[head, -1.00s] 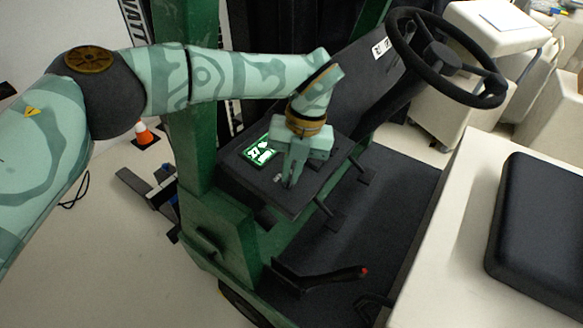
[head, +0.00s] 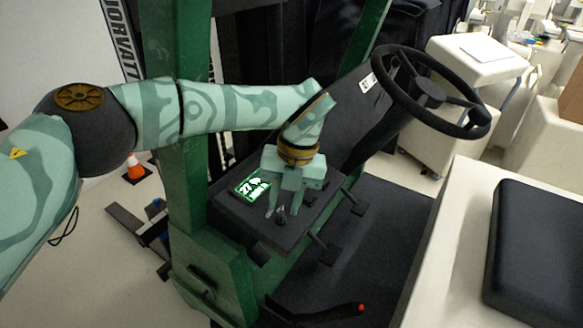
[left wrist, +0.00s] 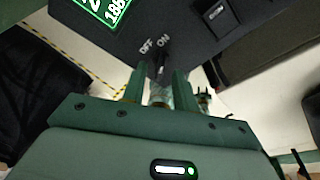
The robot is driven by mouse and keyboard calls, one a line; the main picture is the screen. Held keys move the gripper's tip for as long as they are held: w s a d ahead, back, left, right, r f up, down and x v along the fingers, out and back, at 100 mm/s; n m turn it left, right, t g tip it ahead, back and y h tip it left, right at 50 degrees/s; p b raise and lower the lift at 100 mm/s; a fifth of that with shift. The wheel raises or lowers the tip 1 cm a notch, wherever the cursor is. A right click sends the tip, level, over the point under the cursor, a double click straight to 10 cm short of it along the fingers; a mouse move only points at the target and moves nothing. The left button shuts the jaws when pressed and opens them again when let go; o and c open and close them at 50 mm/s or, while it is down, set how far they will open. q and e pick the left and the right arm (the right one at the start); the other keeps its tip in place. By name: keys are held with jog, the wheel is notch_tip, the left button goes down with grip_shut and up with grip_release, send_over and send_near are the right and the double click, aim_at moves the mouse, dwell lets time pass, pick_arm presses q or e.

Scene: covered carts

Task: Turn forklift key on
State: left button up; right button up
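The forklift key (head: 281,214) stands in the dark dashboard panel (head: 262,226), just below the lit green display (head: 251,189). My left gripper (head: 283,211) is over the panel, its two fingers spread on either side of the key. In the left wrist view the key (left wrist: 160,66) shows between the fingertips (left wrist: 159,78), with gaps beside it. OFF and ON labels are printed beyond the key. It points up toward the labels, seemingly nearer ON. The key's lower part is hard to make out. My right gripper is not in view.
The black steering wheel (head: 430,92) is to the right of my left arm. The green forklift post (head: 190,190) stands behind my forearm. A black seat (head: 537,250) is at the right. Pedals and a red-tipped lever (head: 361,307) are below.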

pick_arm(q)
jog(key=v, duration=1.5)
jog(key=shift+p, duration=0.3)
